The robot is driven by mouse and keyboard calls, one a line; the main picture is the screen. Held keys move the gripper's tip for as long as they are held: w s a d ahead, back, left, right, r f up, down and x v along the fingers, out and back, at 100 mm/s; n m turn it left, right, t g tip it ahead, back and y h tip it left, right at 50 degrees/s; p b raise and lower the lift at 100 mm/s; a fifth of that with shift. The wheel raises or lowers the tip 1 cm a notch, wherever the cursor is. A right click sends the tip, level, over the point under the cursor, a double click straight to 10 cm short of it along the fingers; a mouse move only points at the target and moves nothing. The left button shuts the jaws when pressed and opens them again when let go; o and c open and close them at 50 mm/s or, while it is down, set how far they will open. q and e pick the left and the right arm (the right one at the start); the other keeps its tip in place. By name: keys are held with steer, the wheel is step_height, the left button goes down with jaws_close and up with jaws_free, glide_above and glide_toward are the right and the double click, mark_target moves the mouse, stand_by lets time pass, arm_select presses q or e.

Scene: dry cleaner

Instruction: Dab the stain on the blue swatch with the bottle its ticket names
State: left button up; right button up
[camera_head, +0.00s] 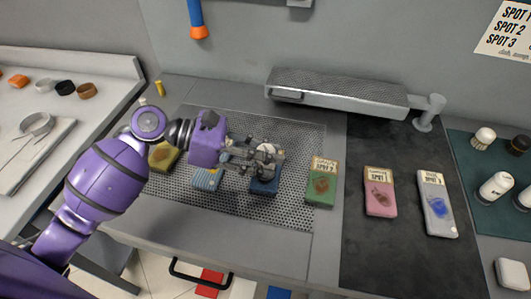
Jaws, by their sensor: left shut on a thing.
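My left gripper (268,157) reaches in from the left and is shut on a small pale bottle (267,149), seen from above. The gripper and bottle are over the far part of a dark blue swatch (264,186). They hide its ticket and any stain; I cannot tell if the bottle touches it. A lighter blue swatch (206,181) lies just left, partly under the gripper. More bottles, such as a white one with a dark label (494,187), stand on the green mat (465,150) at the right. My right gripper is not in view.
Yellow (162,158), green (320,188), pink (379,200) and grey (437,212) swatches lie along the counter. A perforated metal arm (340,92) stands behind. A wall sign (508,28) lists SPOT 1, 2 and 3.

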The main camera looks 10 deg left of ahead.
arm_select(q)
steer(key=shift+f, duration=0.4)
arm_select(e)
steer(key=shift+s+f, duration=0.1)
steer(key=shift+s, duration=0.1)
arm_select(q)
steer(key=shift+f, duration=0.15)
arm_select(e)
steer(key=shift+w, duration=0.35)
